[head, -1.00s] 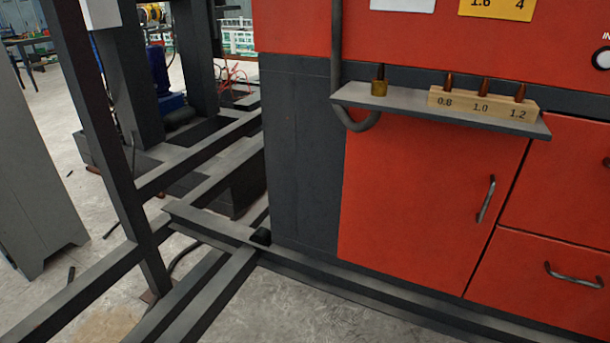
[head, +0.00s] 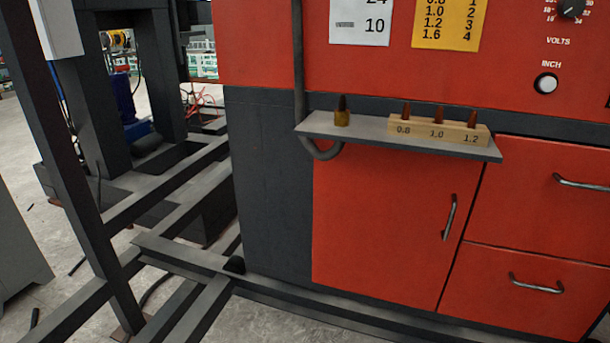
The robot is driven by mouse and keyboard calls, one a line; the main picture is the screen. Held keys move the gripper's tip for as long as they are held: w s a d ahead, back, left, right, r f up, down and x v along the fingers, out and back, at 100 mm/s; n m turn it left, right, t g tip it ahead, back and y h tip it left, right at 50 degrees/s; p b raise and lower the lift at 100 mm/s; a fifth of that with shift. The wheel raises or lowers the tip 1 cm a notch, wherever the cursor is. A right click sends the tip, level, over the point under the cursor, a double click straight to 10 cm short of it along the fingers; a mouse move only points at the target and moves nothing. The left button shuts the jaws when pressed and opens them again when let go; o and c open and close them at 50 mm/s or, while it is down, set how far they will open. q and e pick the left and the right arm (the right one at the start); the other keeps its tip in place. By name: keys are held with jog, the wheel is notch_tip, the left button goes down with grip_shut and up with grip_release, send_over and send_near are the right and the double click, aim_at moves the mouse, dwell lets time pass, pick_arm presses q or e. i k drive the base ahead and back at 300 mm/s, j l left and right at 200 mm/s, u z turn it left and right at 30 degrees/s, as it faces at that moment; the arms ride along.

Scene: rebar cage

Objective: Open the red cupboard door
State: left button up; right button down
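The red cupboard door (head: 375,220) is in the middle of the head view, low on the red and dark grey machine. It looks shut, flush with the front. Its metal bar handle (head: 449,217) stands near upright at the door's right edge. The shelf above hides the top of the door. Neither of my grippers is in view.
A grey shelf (head: 350,130) juts out above the door, carrying a brass tip (head: 342,112) and a wooden block (head: 437,130) with several tips. Two red drawers (head: 545,195) are right of the door. Dark steel beams (head: 190,255) stand at left and run along the floor.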

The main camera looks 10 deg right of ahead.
aim_at(388, 224)
jog(key=z, duration=0.75)
jog(key=i+l+z, duration=0.15)
jog(key=z, duration=0.25)
jog(key=i+l+z, duration=0.1)
jog(key=i+z, duration=0.2)
jog(key=z, duration=0.15)
jog(key=i, duration=0.2)
